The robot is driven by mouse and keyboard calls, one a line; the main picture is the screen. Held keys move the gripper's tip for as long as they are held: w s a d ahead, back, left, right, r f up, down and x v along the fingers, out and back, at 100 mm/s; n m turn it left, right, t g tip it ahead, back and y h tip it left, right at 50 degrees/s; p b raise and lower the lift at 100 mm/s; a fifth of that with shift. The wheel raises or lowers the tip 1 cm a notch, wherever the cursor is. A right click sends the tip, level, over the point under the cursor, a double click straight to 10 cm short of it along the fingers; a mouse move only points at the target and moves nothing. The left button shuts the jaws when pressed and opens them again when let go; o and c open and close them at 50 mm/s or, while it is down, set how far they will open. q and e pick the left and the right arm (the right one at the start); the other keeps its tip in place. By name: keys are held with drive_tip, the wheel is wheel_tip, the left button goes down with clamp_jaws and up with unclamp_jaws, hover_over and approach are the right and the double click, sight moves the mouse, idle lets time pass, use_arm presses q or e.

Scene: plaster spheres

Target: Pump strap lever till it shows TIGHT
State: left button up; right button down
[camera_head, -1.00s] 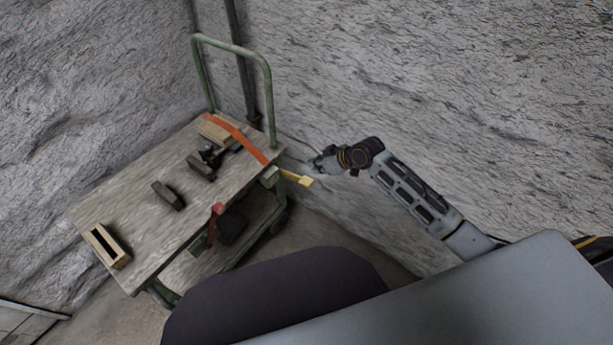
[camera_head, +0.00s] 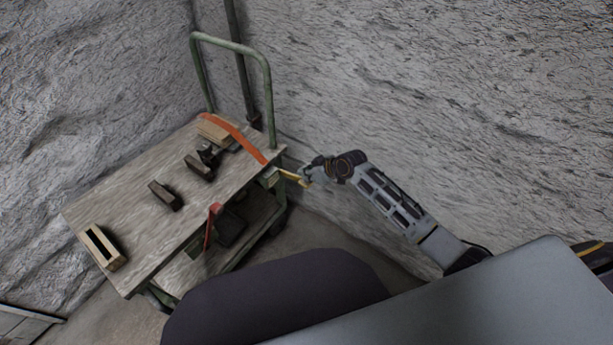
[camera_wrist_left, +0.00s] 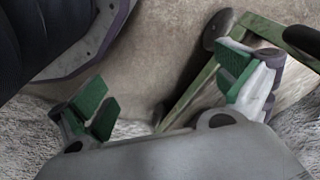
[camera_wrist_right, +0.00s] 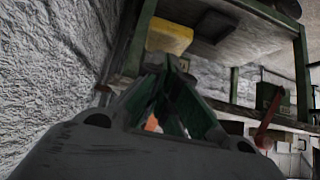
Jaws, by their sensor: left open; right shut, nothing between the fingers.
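An orange strap (camera_head: 236,132) runs across the top of the cart (camera_head: 135,222) to its right edge. There the strap lever, with a yellow grip (camera_head: 289,175), sticks out to the right. My right gripper (camera_head: 305,176) is shut and empty at the lever's outer end; I cannot tell if it touches. In the right wrist view the yellow grip (camera_wrist_right: 168,37) shows just beyond the shut fingertips (camera_wrist_right: 172,66). My left gripper (camera_wrist_left: 168,88) is open and empty beside a green cart bar (camera_wrist_left: 196,84); it is hidden in the head view. No TIGHT marking is readable.
Dark blocks (camera_head: 165,196) and an open wooden box (camera_head: 103,247) stand on the cart top. A red-ended strap or handle (camera_head: 212,224) hangs at the front side. The green push handle (camera_head: 268,90) rises at the back, near the rough wall (camera_head: 430,90).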

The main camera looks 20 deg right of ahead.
use_arm(q)
drive_tip(key=shift+r, duration=0.15)
use_arm(e)
drive_tip(key=shift+f, duration=0.3)
idle(0.3)
